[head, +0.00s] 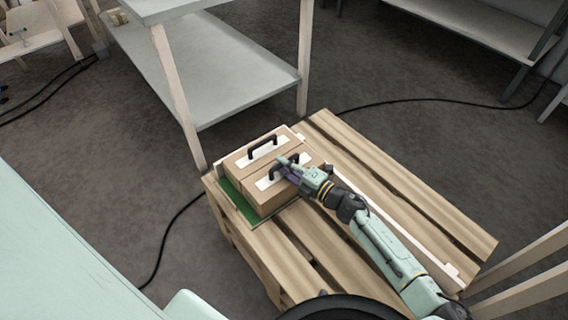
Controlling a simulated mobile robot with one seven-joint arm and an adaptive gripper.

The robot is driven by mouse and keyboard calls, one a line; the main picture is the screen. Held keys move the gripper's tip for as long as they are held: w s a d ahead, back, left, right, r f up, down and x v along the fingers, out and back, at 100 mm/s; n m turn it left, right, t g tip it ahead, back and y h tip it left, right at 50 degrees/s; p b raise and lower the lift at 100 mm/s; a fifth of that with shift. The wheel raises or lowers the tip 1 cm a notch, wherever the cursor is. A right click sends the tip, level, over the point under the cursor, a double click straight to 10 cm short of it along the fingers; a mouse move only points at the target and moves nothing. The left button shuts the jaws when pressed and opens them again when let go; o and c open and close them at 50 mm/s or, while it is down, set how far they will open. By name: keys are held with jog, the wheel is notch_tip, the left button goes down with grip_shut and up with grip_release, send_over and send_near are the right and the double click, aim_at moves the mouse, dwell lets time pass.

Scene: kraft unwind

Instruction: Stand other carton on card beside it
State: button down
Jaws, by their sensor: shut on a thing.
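Two brown cartons stand side by side at the left end of a slatted wooden crate (395,180) in the head view. Each has a white top patch and a black handle. The far carton (238,161) stands upright with its handle free. My gripper (283,168) is shut on the handle of the near carton (270,202), which is upright close beside the far one. A green card (240,205) shows along the left and front edges of the cartons. The near carton's base is over it; I cannot tell whether it touches.
A white strip (400,221) runs lengthwise along the crate top. Bare slats lie right of and in front of the cartons. A grey two-level table (215,70) stands just behind the crate. Black cables (425,101) lie on the dark floor.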

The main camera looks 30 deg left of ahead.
jog(key=c, duration=1.6)
grip_release()
jog(key=shift+c, duration=0.2)
jog(key=shift+d, duration=0.15)
jog(key=s+d+b, duration=0.1)
jog(key=d+b, duration=0.1)
jog(key=d, duration=0.9)
jog(key=shift+s+d, duration=0.3)
jog(key=shift+s, duration=0.05)
